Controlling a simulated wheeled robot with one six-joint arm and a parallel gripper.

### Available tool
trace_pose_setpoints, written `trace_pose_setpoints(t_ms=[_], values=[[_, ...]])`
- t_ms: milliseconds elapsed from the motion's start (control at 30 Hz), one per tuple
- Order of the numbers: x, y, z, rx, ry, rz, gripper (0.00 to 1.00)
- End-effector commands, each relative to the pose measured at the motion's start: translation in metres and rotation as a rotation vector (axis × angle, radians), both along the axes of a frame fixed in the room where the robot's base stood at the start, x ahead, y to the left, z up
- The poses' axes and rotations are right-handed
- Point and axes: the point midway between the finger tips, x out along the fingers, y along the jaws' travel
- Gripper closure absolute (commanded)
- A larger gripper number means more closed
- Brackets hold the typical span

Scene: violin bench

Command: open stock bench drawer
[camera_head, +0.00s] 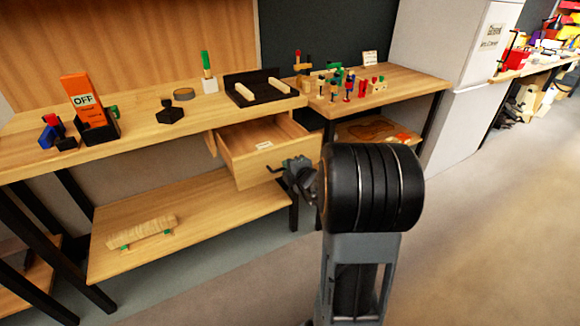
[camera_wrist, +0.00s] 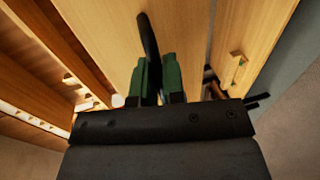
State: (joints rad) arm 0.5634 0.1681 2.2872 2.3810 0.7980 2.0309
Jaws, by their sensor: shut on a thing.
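The stock bench drawer (camera_head: 262,152) is a wooden box under the bench top. In the head view it stands pulled out, and its inside shows from above. My gripper (camera_head: 297,170) is at the drawer front, at the handle. In the wrist view the two green fingers of my gripper (camera_wrist: 159,80) are shut on the dark bar handle (camera_wrist: 148,38), against the pale wooden drawer front (camera_wrist: 100,35). My wrist hides part of the drawer's right side in the head view.
The wooden bench (camera_head: 140,125) carries an orange OFF sign (camera_head: 82,95), a black tray (camera_head: 262,88) and small tools. A lower shelf (camera_head: 200,215) holds a wooden piece on green supports (camera_head: 142,232). A second table (camera_head: 415,82) stands at right. Open floor (camera_head: 480,240) lies at front right.

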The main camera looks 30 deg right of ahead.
Motion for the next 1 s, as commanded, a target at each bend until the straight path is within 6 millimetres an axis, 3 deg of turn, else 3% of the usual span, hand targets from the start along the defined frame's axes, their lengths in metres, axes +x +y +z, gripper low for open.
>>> trace_pose_setpoints(t_ms=[333, 367, 600, 867, 1000], values=[[-0.001, 0.0, -0.001, 0.0, 0.0, 0.003, 1.0], [-0.001, -0.001, -0.001, -0.001, 0.0, 0.002, 0.87], [-0.001, -0.003, 0.0, -0.001, 0.0, -0.003, 0.66], [-0.003, -0.002, 0.001, -0.001, 0.0, -0.004, 0.66], [-0.017, -0.002, 0.005, -0.001, 0.0, -0.004, 0.66]])
